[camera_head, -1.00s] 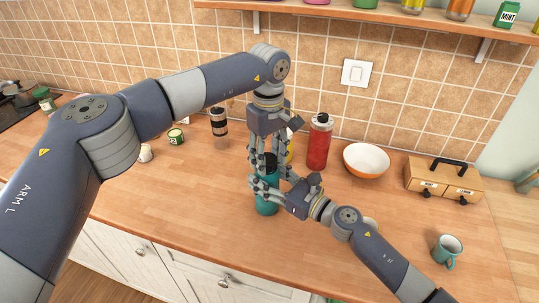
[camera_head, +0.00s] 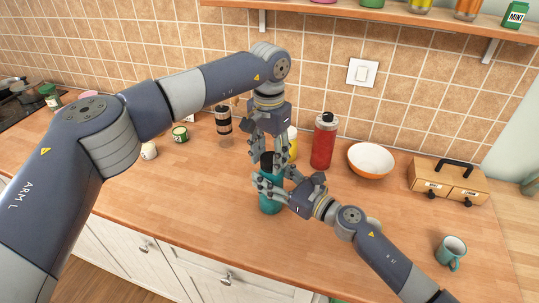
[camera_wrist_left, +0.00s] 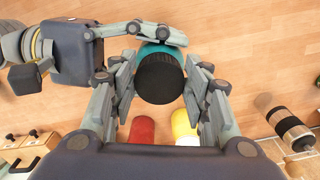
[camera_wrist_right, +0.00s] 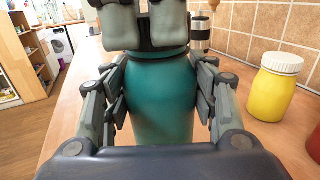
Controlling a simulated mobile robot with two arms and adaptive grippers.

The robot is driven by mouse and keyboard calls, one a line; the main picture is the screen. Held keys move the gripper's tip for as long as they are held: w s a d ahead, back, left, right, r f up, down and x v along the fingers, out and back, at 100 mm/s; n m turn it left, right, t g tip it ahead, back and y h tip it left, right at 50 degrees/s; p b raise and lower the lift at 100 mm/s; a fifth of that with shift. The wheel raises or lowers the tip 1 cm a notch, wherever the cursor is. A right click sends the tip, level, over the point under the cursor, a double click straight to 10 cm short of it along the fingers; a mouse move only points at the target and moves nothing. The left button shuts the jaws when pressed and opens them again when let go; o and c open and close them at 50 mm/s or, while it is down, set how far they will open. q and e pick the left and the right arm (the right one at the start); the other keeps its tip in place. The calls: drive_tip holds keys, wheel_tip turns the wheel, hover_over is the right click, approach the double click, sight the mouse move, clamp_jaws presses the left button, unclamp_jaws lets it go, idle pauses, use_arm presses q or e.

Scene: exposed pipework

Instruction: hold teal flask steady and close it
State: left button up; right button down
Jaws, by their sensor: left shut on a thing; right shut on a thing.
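The teal flask (camera_head: 271,203) stands upright on the wooden counter, with a black lid (camera_wrist_left: 160,78) at its top. My left gripper (camera_head: 268,152) comes down from above, its fingers shut on the lid from both sides. My right gripper (camera_head: 272,186) reaches in from the right and is shut on the flask's teal body (camera_wrist_right: 160,105). Whether the lid is fully seated cannot be told.
A red bottle (camera_head: 323,145) and a yellow jar with a white lid (camera_wrist_right: 270,88) stand close behind the flask. An orange bowl (camera_head: 371,159), a wooden drawer box (camera_head: 448,178) and a teal mug (camera_head: 450,252) are to the right.

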use_arm(q)
drive_tip(key=o, duration=0.8)
drive_tip(key=shift+r, duration=0.1)
drive_tip(key=shift+r, duration=2.2)
